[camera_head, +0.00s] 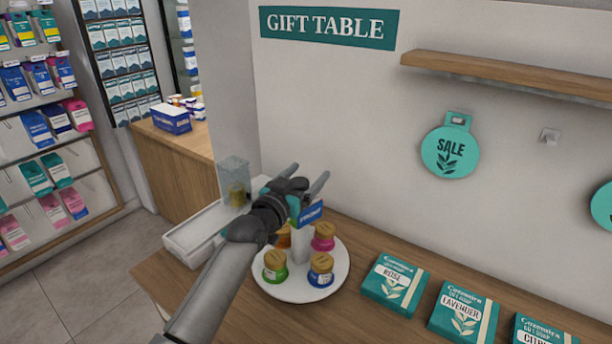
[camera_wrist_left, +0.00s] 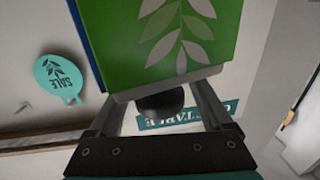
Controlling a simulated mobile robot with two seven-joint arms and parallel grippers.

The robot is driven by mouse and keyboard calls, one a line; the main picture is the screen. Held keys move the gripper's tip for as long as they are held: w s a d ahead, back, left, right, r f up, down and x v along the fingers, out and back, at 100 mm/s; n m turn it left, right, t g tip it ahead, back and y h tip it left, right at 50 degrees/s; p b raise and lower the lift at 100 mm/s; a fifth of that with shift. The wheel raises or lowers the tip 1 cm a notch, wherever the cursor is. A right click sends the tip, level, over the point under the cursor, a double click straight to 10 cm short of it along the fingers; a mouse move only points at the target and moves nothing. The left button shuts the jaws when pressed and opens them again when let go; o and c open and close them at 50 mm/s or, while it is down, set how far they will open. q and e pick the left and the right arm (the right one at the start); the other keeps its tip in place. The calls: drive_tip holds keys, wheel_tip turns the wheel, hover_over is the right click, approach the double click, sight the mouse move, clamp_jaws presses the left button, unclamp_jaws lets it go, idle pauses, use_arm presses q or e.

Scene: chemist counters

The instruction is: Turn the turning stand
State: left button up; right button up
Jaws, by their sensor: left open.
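The turning stand is a white round plate (camera_head: 335,283) on the wooden counter. Several small jars with gold lids stand on it around a white centre post (camera_head: 301,247). A topper with blue and green faces (camera_head: 312,213) sits above the post, partly hidden by my left gripper (camera_head: 306,178). My left gripper is open, above the stand, fingers pointing up and right. In the left wrist view, a green panel with pale leaves (camera_wrist_left: 165,40) is close by, and a dark rounded knob (camera_wrist_left: 165,103) shows between the open fingers. Contact cannot be told. My right gripper is out of view.
A white tray (camera_head: 190,232) and a clear box (camera_head: 233,175) stand left of the stand. Gift soap boxes (camera_head: 395,285) lie to its right. A wooden shelf (camera_head: 500,75) and a round SALE sign (camera_head: 450,152) are on the wall behind.

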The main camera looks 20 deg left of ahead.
use_arm(q)
drive_tip(key=shift+c, duration=0.3)
clamp_jaws()
idle(0.3)
idle(0.3)
